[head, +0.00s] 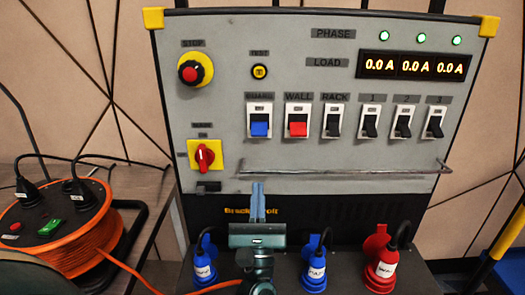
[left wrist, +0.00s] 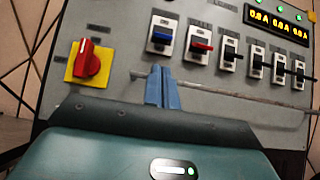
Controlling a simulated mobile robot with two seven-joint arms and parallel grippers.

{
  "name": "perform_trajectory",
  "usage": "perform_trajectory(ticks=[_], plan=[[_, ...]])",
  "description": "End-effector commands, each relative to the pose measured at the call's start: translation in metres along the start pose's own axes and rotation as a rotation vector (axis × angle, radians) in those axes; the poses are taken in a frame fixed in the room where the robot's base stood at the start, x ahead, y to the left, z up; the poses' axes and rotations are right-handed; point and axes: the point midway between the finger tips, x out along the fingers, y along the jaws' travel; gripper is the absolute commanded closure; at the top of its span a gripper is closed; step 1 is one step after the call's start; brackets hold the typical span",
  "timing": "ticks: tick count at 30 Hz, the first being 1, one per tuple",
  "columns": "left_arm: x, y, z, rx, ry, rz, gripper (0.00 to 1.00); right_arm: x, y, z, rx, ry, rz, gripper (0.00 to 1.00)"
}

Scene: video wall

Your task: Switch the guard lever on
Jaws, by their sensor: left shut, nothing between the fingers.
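The guard lever (head: 259,129) is the blue lever of the leftmost switch in the row on the grey panel (head: 225,105). In the head view it sits in the lower part of its white frame, apparently tilted down. The blue lever also shows in the left wrist view (left wrist: 160,38), just beyond my fingertips. My left gripper (head: 257,186) is shut and empty, with its fingers pointing up below the guard switch, near the metal bar. Its closed fingers also show in the left wrist view (left wrist: 162,70), apart from the lever as far as I can see. My right gripper is not in view.
A metal bar (head: 345,171) runs across the panel under the switches. A red lever (head: 298,129) is just right of the guard lever, then several black ones. A red rotary switch (head: 205,156) and a stop button (head: 191,74) are on the left. Plugs (head: 314,268) stand below.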

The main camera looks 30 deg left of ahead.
Motion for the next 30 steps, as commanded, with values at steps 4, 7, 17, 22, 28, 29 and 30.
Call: perform_trajectory(ticks=[4, 7, 17, 22, 28, 29, 30], plan=[[0.003, 0.0, 0.001, 0.002, 0.0, -0.001, 1.0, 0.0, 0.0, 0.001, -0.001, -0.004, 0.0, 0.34], [0.012, 0.0, 0.002, 0.002, -0.002, 0.0, 1.0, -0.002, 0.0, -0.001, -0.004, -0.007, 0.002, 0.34], [0.071, 0.0, 0.002, 0.002, -0.001, -0.001, 1.0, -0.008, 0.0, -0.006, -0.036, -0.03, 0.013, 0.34], [0.092, 0.0, 0.001, 0.003, -0.001, -0.001, 1.0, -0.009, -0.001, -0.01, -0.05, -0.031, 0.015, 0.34], [0.1, 0.0, 0.0, 0.003, 0.0, -0.002, 1.0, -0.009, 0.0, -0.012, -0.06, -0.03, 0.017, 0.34], [0.101, 0.0, 0.0, 0.003, 0.0, -0.002, 1.0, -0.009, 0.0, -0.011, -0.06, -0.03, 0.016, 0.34], [0.101, 0.0, 0.0, 0.003, 0.0, -0.002, 1.0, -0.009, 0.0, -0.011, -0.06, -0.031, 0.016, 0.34]])
